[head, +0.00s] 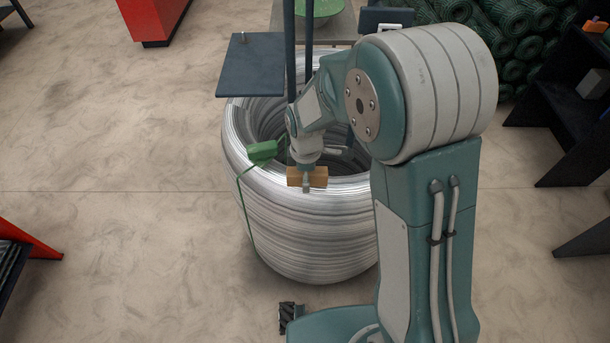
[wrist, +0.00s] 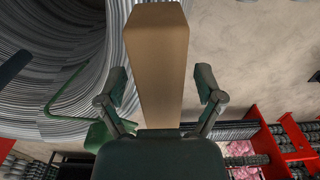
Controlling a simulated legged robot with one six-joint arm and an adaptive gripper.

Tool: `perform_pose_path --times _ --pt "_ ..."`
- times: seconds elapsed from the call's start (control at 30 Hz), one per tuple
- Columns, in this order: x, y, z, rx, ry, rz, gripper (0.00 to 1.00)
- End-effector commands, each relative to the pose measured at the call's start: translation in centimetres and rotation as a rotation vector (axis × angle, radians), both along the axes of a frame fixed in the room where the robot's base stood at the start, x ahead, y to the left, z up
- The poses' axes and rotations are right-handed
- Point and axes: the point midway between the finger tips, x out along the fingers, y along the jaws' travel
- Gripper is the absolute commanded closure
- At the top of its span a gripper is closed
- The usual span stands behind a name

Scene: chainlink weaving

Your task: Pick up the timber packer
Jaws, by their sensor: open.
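The timber packer, a plain brown wooden block (head: 319,177), is at the front upper rim of a large coil of silver wire (head: 300,235). In the wrist view the block (wrist: 157,55) stands large between my two fingers. My gripper (head: 306,184) reaches down over the block. In the wrist view my gripper (wrist: 161,84) is open, one finger on each side of the block, with a visible gap at each side. Part of the block is hidden behind the finger in the head view and behind the gripper body in the wrist view.
A green tag (head: 262,152) with a green strap hangs on the coil left of my gripper. A dark flat plate (head: 250,66) and dark upright posts (head: 300,50) stand close behind. Dark shelving (head: 560,110) and green mesh rolls (head: 525,40) are at right.

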Motion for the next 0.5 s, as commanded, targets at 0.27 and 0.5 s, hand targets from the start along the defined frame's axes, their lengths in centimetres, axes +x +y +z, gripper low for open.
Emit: perform_pose_path --times 0.27,0.5 --pt "0.01 0.13 -0.09 -0.002 -0.001 0.000 0.41" --pt "0.02 0.15 -0.13 -0.002 0.000 -0.001 1.00"
